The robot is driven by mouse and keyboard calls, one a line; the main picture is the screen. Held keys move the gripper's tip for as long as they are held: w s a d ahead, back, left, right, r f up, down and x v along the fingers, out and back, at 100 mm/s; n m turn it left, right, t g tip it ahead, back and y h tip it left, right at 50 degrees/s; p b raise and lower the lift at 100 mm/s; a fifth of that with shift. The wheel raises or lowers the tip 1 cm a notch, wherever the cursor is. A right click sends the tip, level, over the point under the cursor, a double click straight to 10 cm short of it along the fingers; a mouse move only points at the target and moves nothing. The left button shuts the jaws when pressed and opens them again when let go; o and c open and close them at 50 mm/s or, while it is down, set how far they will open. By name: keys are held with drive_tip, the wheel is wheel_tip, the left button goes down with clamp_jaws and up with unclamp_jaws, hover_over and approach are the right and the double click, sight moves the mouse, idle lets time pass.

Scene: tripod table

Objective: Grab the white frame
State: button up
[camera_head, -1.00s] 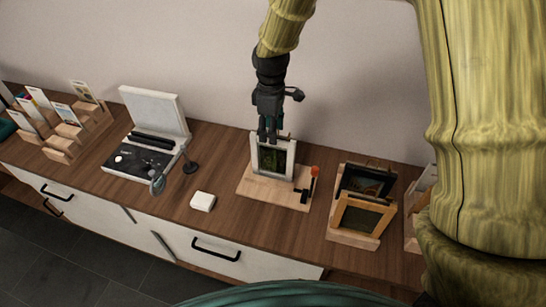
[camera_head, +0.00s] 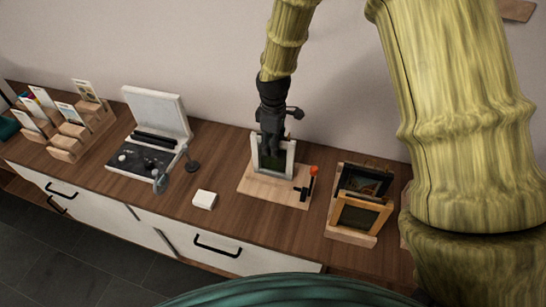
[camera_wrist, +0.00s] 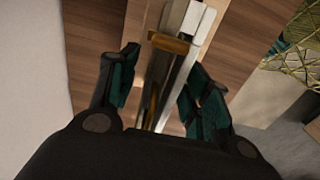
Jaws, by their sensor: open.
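The white frame (camera_head: 290,158) stands upright on a light wooden base (camera_head: 262,189) in the middle of the cabinet top, in the head view. It holds a dark green picture. My gripper (camera_head: 271,151) is right at the frame from above, its fingers covering part of the picture and upper edge. In the wrist view, the open fingers (camera_wrist: 160,85) lie on either side of a narrow pale edge, seemingly the white frame (camera_wrist: 180,75). I cannot tell whether either finger touches it.
An orange-tipped lever (camera_head: 312,172) stands at the base's right. A small white block (camera_head: 204,199), an open white-lidded device (camera_head: 157,110) and card racks (camera_head: 70,130) are left. The wall is close behind.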

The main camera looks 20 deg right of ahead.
drive_tip(key=shift+c, duration=0.2)
clamp_jaws()
